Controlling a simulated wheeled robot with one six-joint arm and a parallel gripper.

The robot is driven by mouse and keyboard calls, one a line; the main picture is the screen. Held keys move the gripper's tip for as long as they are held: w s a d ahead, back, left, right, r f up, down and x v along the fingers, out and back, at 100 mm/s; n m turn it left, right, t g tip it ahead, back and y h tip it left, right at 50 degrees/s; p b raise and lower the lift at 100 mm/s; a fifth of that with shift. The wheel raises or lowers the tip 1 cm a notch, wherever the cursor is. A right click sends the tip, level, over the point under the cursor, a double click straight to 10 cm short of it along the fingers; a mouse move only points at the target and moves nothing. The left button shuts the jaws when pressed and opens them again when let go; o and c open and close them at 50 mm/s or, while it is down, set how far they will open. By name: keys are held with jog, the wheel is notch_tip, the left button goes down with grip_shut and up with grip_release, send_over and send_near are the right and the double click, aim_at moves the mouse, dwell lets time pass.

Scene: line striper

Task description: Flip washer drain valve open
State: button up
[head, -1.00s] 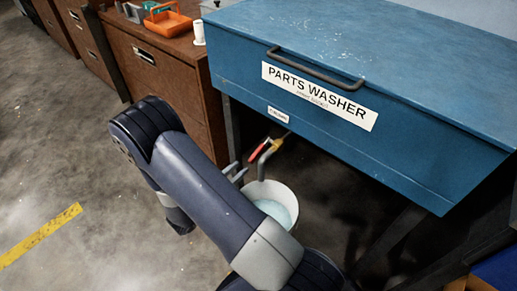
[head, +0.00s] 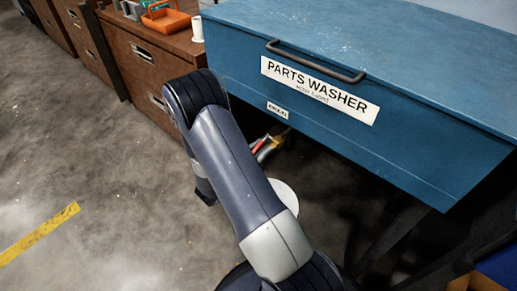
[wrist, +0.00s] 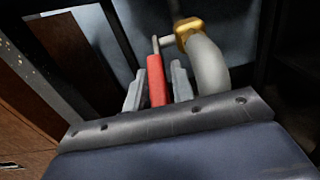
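The drain valve sits under the front edge of the blue parts washer (head: 400,140). In the wrist view its red lever handle (wrist: 156,80) lies between the two grey fingers of my gripper (wrist: 157,88), with what look like narrow gaps on both sides. The lever's bare metal end meets the brass valve body (wrist: 187,32), which also shows in the head view (head: 279,137). A grey curved spout (wrist: 208,65) runs down from the brass, right of the fingers. In the head view my arm hides most of the gripper.
A white bucket (head: 286,195) stands on the floor below the valve, partly hidden by my arm. A brown cabinet (head: 150,75) stands to the left, with an orange tray (head: 166,20) on top. Open concrete floor lies at the left.

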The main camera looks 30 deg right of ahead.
jog(key=shift+c, duration=0.4)
grip_shut()
jog(key=p, duration=0.1)
jog(key=r+y+p, duration=0.1)
jog(key=p, duration=0.1)
jog(key=shift+a+r+g+y, duration=0.2)
jog(key=shift+r+g+y, duration=0.05)
jog(key=shift+g+y, duration=0.05)
jog(key=y+p, duration=0.2)
jog(key=p, duration=0.1)
jog(key=shift+s+a+r+g, duration=0.1)
jog(key=shift+r+g, duration=0.25)
jog(key=shift+g, duration=0.05)
jog(key=shift+f+y+p, duration=0.1)
jog(key=shift+y+p, duration=0.2)
jog(key=shift+y, duration=0.3)
